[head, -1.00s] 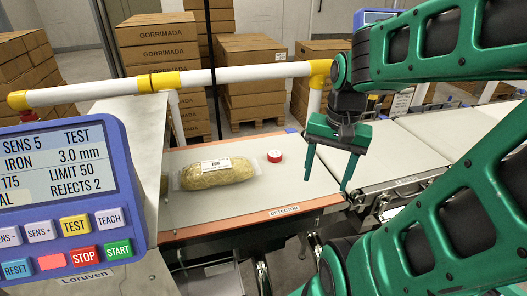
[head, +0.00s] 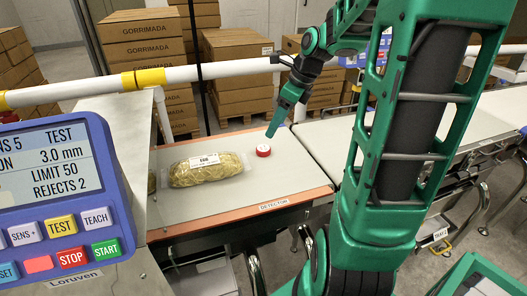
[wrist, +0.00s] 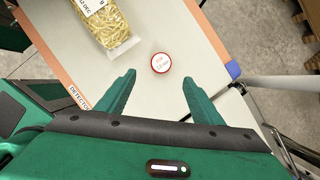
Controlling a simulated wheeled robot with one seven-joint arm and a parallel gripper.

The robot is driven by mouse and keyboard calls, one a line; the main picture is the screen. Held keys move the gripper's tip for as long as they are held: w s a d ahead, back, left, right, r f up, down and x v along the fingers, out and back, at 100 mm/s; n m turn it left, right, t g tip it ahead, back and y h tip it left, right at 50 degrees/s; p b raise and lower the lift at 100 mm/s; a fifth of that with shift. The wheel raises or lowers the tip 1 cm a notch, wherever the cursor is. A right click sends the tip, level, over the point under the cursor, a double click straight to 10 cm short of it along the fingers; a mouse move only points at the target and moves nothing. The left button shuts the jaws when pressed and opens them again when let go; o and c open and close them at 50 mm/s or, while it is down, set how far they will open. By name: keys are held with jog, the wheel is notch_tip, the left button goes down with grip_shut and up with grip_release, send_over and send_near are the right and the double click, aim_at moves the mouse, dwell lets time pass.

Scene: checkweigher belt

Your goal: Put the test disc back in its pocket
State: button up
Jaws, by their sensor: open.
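The test disc (head: 263,150) is a small round piece with a red side and a white top. It lies on the detector belt (head: 215,205), to the right of a bagged food pack. In the wrist view the disc (wrist: 161,62) lies flat, ahead of and between the lines of the two fingers. My gripper (wrist: 158,85) is open and empty, and its fingertips stop short of the disc. In the head view my gripper (head: 272,131) is beside the disc, on its far right side, seen edge-on. I cannot make out the disc's pocket in these views.
The food pack (head: 211,169) lies left of the disc; it also shows in the wrist view (wrist: 103,22). A white guard rail (head: 220,70) runs behind the belt. A control panel (head: 60,190) stands at the left front. Stacked cartons (head: 148,55) are behind the rail.

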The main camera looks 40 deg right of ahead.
send_near(264, 148)
jog(key=shift+x, duration=4.15)
jog(key=c, duration=1.2)
jog(key=shift+c, duration=0.2)
jog(key=shift+r, duration=0.1)
notch_tip(264, 148, up, 4)
jog(key=shift+r, duration=0.1)
jog(key=a+r, duration=0.6)
jog(key=a, duration=0.6)
jog(key=shift+w+r, duration=0.2)
jog(key=shift+r, duration=0.15)
